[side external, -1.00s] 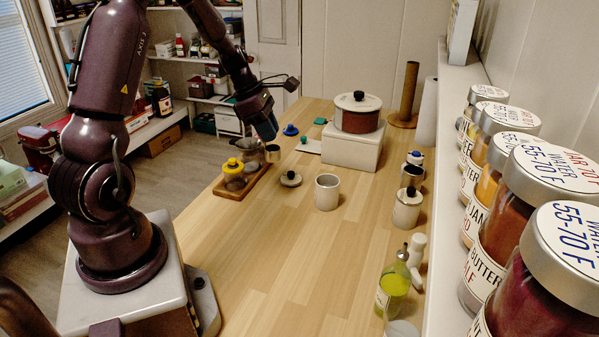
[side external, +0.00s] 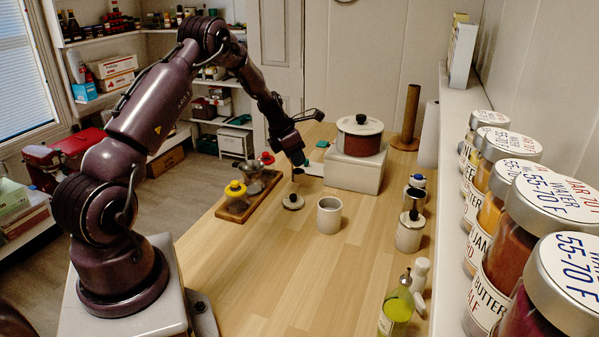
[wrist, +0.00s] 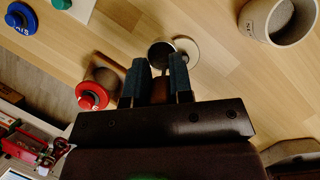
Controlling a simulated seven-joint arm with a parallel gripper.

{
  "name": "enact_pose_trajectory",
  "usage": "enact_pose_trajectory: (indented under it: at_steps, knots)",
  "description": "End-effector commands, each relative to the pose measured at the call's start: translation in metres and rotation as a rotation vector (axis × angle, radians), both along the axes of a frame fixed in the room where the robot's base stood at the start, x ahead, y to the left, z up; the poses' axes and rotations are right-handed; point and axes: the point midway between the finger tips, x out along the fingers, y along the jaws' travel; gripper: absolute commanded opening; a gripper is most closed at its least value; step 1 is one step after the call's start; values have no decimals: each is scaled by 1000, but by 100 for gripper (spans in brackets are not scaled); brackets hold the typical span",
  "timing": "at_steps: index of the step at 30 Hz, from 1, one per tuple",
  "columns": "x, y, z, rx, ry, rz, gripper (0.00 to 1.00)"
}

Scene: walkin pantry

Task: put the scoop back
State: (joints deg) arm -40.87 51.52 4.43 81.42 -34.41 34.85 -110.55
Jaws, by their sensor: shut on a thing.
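My gripper (wrist: 156,82) is shut on the scoop (wrist: 160,52), whose brown handle sits between the blue fingers; its round metal bowl points away from me. In the side view my gripper (side external: 299,162) is above the wooden counter, and the scoop is small and hard to make out. An open cream canister (side external: 328,216) stands upright to the right of and nearer than my gripper; the wrist view shows its open top (wrist: 282,20). A round cream lid with a dark knob (side external: 293,202) lies on the counter beside the canister, below my gripper, partly hidden behind the scoop in the wrist view.
A wooden tray (side external: 240,213) with yellow- and red-topped jars is to the left. A red pot (side external: 359,138) stands on a white block (side external: 354,171) behind. A cream canister (side external: 409,232) and an oil bottle (side external: 396,307) stand to the right. The front counter is clear.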

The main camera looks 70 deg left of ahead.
Motion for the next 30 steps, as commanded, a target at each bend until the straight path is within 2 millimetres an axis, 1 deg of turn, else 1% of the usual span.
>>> enact_pose_trajectory:
  at_steps: [1, 2, 6, 11, 15, 17, 28, 29, 30]
  knots:
    - [5, 4, -9, -1, 0, 0, 0]
    - [7, 6, -12, -1, 0, -1, 0]
    - [14, 11, -20, 2, -1, -1, 0]
    - [19, 15, -29, 1, 0, -1, 0]
    - [18, 15, -51, -1, 1, 0, 0]
    - [18, 15, -56, -1, 0, -1, 0]
    - [18, 14, -61, 2, 0, -1, 0]
    - [18, 14, -61, 2, -1, -1, 28]
    - [18, 14, -60, 2, -1, -1, 37]
